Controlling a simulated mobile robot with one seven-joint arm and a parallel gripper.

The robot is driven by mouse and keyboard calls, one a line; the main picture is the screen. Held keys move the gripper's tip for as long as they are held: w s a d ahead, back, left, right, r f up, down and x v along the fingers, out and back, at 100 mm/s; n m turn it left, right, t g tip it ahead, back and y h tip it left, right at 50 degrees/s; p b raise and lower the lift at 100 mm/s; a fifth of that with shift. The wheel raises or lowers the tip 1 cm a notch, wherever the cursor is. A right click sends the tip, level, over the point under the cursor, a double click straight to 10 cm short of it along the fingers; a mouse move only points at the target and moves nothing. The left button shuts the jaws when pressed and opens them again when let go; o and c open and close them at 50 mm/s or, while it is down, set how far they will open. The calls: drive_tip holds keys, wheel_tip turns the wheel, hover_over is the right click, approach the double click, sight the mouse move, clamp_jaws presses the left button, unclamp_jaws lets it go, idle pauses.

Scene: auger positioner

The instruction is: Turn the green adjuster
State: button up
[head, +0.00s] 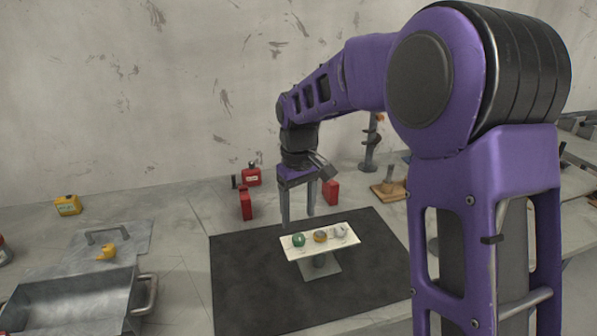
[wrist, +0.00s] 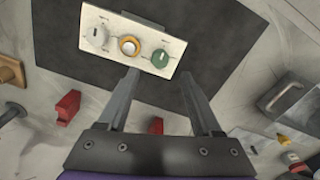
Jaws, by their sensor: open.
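The green adjuster (head: 299,240) is a round green knob at the left end of a cream panel (head: 344,241) on a small stand. In the wrist view the green adjuster (wrist: 160,58) shows a pale mark on its face and is at the panel's right end. An orange-ringed knob (wrist: 130,46) is in the middle and a white knob (wrist: 97,36) at the other end. My gripper (head: 298,222) hangs fingers down above the panel's back edge, open and empty. In the wrist view my gripper (wrist: 163,85) has its fingers apart, with the green adjuster near the left fingertip; contact cannot be told.
The stand is on a dark mat (head: 240,285). Red containers (head: 246,204) stand behind the mat. The mat around the stand is clear.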

sight(298, 236)
wheel_tip(298, 236, up, 11)
drive_tip(key=p, duration=0.1)
drive_tip(key=shift+r, duration=0.1)
idle(0.3)
